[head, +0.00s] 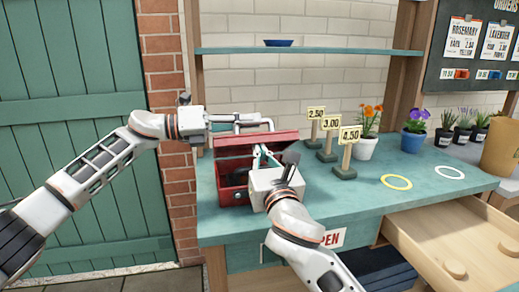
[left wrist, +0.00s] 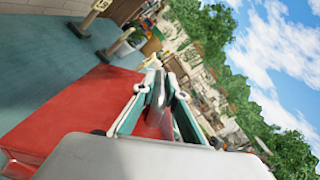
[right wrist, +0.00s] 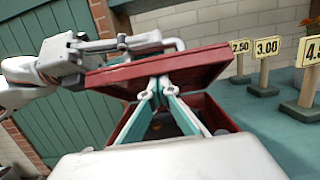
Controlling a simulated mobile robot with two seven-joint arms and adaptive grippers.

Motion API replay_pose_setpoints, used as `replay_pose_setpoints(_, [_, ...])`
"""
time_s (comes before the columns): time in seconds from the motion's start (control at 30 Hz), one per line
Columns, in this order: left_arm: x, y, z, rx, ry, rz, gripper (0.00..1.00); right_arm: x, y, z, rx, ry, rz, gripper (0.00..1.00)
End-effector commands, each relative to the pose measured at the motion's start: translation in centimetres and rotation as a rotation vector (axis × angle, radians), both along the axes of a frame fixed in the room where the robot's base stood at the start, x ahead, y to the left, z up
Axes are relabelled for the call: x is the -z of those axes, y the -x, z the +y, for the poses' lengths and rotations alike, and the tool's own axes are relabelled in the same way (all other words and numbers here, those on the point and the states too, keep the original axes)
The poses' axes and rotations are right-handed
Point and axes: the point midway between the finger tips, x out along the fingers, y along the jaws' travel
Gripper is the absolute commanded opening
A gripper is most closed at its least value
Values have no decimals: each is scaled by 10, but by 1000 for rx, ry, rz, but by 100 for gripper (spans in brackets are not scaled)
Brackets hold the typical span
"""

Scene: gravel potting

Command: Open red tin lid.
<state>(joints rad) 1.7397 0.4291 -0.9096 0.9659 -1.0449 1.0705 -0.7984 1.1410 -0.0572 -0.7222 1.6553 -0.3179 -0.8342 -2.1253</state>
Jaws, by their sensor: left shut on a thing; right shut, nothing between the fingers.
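The red tin (head: 233,196) stands on the teal bench, and its red lid (head: 285,136) is raised at a tilt, leaving a dark gap above the box. The lid also shows in the right wrist view (right wrist: 205,66), with the tin's open inside below it. My left gripper (head: 240,122) is shut on the lid's grey handle (head: 255,122), on top of the lid; the handle shows between its fingers in the left wrist view (left wrist: 157,115). My right gripper (head: 261,153) is shut and empty at the tin's front opening, fingertips by the lid's underside; contact is unclear.
Price signs (head: 346,155) stand close right of the tin, with flower pots (head: 365,148) behind. Yellow (head: 397,182) and white (head: 449,173) rings lie on the bench. An open drawer (head: 450,235) juts out at front right. A shelf (head: 290,51) runs above.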

Motion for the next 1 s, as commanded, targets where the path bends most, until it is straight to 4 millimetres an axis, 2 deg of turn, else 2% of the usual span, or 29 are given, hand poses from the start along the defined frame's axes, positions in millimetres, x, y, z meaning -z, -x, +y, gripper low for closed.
replay_pose_setpoints(0.43, [2,-1,1,-3,-1,1,0,-2,-3,1,0,1,2,0])
replay_pose_setpoints(0.67, [3,0,0,1,-2,3,0,-17,-11,3,1,1,-2,0])
replay_pose_setpoints(0.9, [5,3,-3,9,-5,6,0,-21,-12,2,3,-2,-6,0])
replay_pose_setpoints(0.93, [5,3,-3,11,-5,7,15,-21,-12,2,4,-3,-6,0])
replay_pose_setpoints(1.0, [4,3,-4,11,-4,5,29,-22,-12,1,4,-3,-6,0])
